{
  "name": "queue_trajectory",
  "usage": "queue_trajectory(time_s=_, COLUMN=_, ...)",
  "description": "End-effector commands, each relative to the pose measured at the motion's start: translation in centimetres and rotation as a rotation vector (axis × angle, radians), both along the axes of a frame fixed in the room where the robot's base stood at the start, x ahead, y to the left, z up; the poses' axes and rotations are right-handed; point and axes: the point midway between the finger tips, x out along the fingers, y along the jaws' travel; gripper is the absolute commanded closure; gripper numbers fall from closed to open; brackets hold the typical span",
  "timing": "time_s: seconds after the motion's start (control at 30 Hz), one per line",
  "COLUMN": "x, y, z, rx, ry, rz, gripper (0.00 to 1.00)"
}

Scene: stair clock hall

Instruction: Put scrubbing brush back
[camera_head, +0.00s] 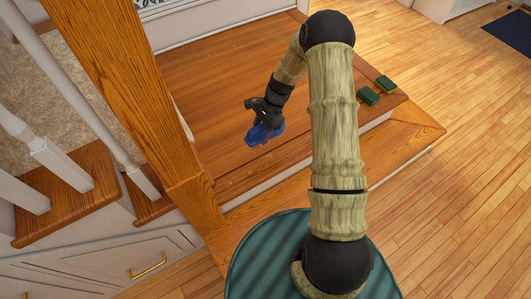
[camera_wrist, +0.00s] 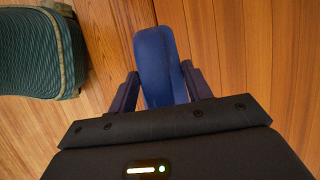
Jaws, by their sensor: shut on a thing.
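The scrubbing brush (camera_wrist: 156,55) is blue with a rounded end. In the wrist view it sits between the two dark blue fingers of my gripper (camera_wrist: 160,88), which are shut on it. In the head view the blue brush (camera_head: 262,133) shows at the end of my arm, over the wooden landing (camera_head: 215,75). I cannot tell from these views whether the brush touches the boards. Part of the brush is hidden by my gripper (camera_head: 265,118).
Two green sponges, one nearer (camera_head: 368,96) and one farther (camera_head: 386,83), lie on the landing to the right of my arm. A wooden newel post (camera_head: 140,95) and white balusters (camera_head: 60,165) stand at left. Open floor (camera_head: 460,200) lies at right.

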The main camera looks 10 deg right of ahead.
Motion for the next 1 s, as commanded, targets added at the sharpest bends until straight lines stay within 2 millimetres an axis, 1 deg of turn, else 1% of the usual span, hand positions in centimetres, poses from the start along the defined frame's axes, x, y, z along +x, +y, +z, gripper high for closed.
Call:
queue_trajectory(time_s=0.13, x=0.0, y=0.0, z=-1.7, rx=0.001, ry=0.002, rz=0.001, gripper=0.72)
queue_trajectory(time_s=0.3, x=-0.1, y=0.0, z=-5.0, rx=0.001, ry=0.002, rz=0.002, gripper=0.72)
queue_trajectory(time_s=0.4, x=0.0, y=0.0, z=-6.1, rx=0.001, ry=0.001, rz=0.001, gripper=0.72)
queue_trajectory(time_s=0.77, x=0.0, y=0.0, z=-6.4, rx=0.0, ry=0.0, rz=0.001, gripper=0.72)
queue_trajectory(time_s=0.87, x=0.0, y=0.0, z=-7.5, rx=0.001, ry=0.001, rz=0.001, gripper=0.72)
queue_trajectory(time_s=1.0, x=0.0, y=0.0, z=-9.6, rx=0.001, ry=0.001, rz=0.001, gripper=0.72)
